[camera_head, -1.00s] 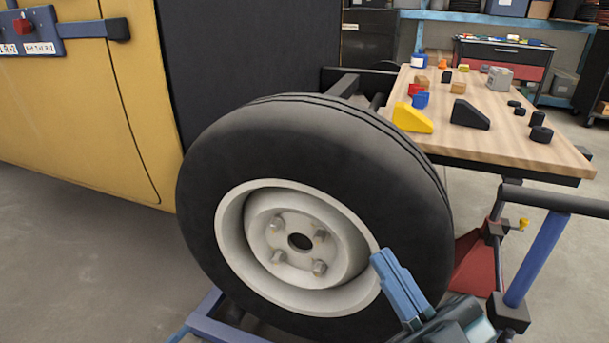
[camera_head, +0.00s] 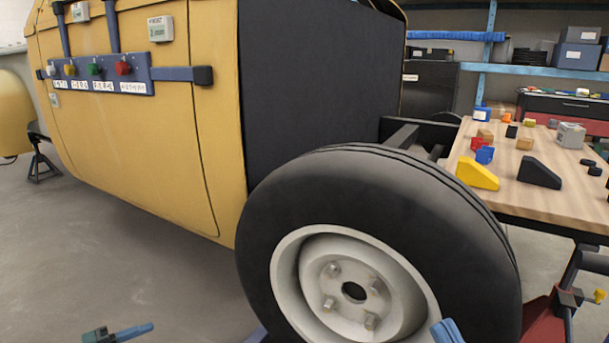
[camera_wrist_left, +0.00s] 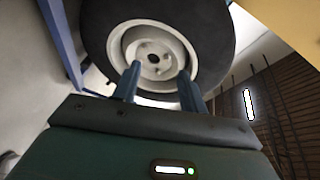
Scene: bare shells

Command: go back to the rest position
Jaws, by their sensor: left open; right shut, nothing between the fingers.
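My right gripper (camera_head: 447,332) shows at the bottom edge of the head view, just in front of the wheel's lower right. Only its blue finger part is in the picture; it is shut and empty. My left gripper (camera_head: 118,334) is at the bottom left of the head view, over bare floor and partly cut off. The left wrist view shows it open, its two blue fingers (camera_wrist_left: 159,80) apart with nothing between them. The wheel (camera_head: 310,190), a black tyre on a pale rim, stands beyond those fingers.
A yellow body panel (camera_head: 130,140) with a blue button strip (camera_head: 100,74) stands at the left. A wooden table (camera_head: 520,200) at the right holds several blocks, including a yellow wedge (camera_head: 477,175). Grey floor (camera_head: 110,260) at the lower left is clear.

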